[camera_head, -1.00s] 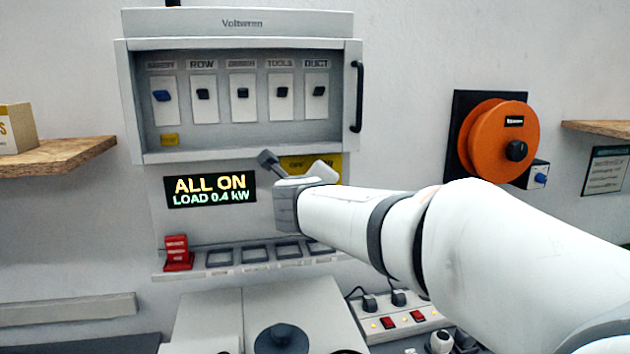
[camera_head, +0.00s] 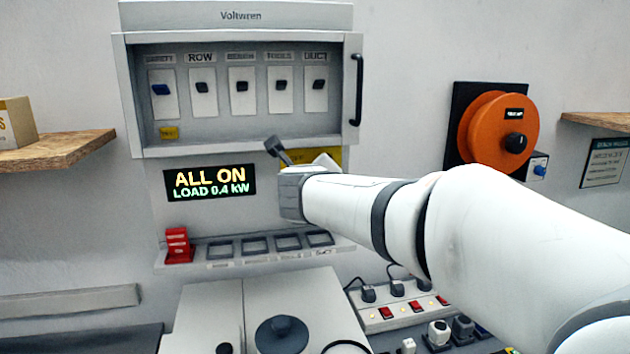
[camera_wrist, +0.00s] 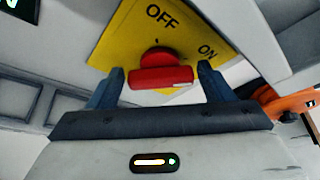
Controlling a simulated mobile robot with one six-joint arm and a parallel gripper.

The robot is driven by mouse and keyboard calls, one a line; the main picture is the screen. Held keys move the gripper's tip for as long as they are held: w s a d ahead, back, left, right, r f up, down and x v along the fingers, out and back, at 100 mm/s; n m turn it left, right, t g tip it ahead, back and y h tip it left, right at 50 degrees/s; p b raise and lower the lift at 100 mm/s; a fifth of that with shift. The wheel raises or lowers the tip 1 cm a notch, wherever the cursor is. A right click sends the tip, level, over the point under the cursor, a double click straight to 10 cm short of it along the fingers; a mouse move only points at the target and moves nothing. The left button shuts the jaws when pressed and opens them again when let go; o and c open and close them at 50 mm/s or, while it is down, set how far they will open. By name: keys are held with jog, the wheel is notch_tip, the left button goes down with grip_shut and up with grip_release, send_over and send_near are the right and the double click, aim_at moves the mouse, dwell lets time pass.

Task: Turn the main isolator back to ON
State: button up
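The main isolator is a red rotary handle (camera_wrist: 160,78) on a yellow plate (camera_wrist: 110,48) in the wrist view. The plate reads OFF at the top and ON to the right. The handle's bar lies roughly crosswise, with a pale mark near its right end. My gripper (camera_wrist: 162,84) has one finger beyond each end of the bar, with narrow gaps visible, so it looks open around the handle. In the head view the yellow plate (camera_head: 327,156) is mostly behind my gripper, and the handle is hidden. The display (camera_head: 210,182) reads ALL ON, LOAD 0.4 kW.
The Voltwren cabinet (camera_head: 130,100) above has several breaker switches and a dark handle (camera_head: 357,88) at right. A red lockout piece (camera_head: 178,246) stands on the ledge below. An orange reel (camera_head: 490,135) is on the wall to the right. A socket strip (camera_head: 400,312) lies below my arm.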

jog(key=shift+o, duration=0.8)
jog(key=v, duration=0.7)
jog(key=shift+s, duration=0.4)
jog(key=shift+r, duration=0.15)
